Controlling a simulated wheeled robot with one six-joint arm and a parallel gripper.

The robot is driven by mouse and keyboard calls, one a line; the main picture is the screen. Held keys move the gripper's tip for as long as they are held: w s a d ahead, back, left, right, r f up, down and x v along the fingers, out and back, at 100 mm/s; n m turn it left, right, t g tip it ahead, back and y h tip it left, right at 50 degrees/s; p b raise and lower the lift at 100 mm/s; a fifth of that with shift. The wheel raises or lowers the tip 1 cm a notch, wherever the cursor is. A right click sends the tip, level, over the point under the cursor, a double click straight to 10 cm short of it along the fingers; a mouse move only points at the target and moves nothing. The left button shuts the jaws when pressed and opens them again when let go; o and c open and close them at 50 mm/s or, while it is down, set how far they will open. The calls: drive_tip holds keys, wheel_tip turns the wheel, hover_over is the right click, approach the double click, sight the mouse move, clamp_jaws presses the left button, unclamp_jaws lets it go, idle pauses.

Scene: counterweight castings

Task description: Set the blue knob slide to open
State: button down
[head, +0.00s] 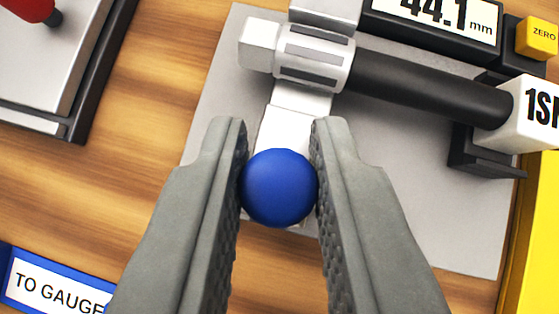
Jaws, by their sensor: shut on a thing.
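The blue knob (279,188) is a round ball in the lower middle of the head view. My gripper (279,180) is shut on it, with one grey textured finger touching each side. The slide (295,118) is a light metal bar running up from behind the knob to the clamp area of the gauge. A dark cylinder (430,88) lies across the gauge, between a silver banded collar (314,55) and a white block labelled "1S..." (535,112), cut off at the right edge. The knob's lower mounting is hidden by the knob and fingers.
The gauge's grey base plate (450,220) lies on a wooden surface (150,140). A display reading 44.1 mm (440,15) and a yellow ZERO button (538,38) are at top right. A blue-edged "TO GAUGE" sign (58,285), a red-knobbed device (45,60) and a yellow object (540,240) flank it.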

drive_tip(key=shift+s, duration=0.1)
drive_tip(key=c, duration=1.3)
unclamp_jaws()
drive_tip(key=shift+s+a, duration=0.1)
drive_tip(key=v, duration=1.7)
drive_tip(key=shift+r, duration=0.2)
drive_tip(key=shift+s, duration=0.25)
drive_tip(key=s+d+r+t, duration=0.1)
drive_tip(key=s+t, duration=0.7)
drive_tip(key=s, duration=1.4)
drive_tip(key=shift+s+d+n, duration=0.25)
drive_tip(key=shift+s+n, duration=0.05)
drive_tip(key=shift+s, duration=0.1)
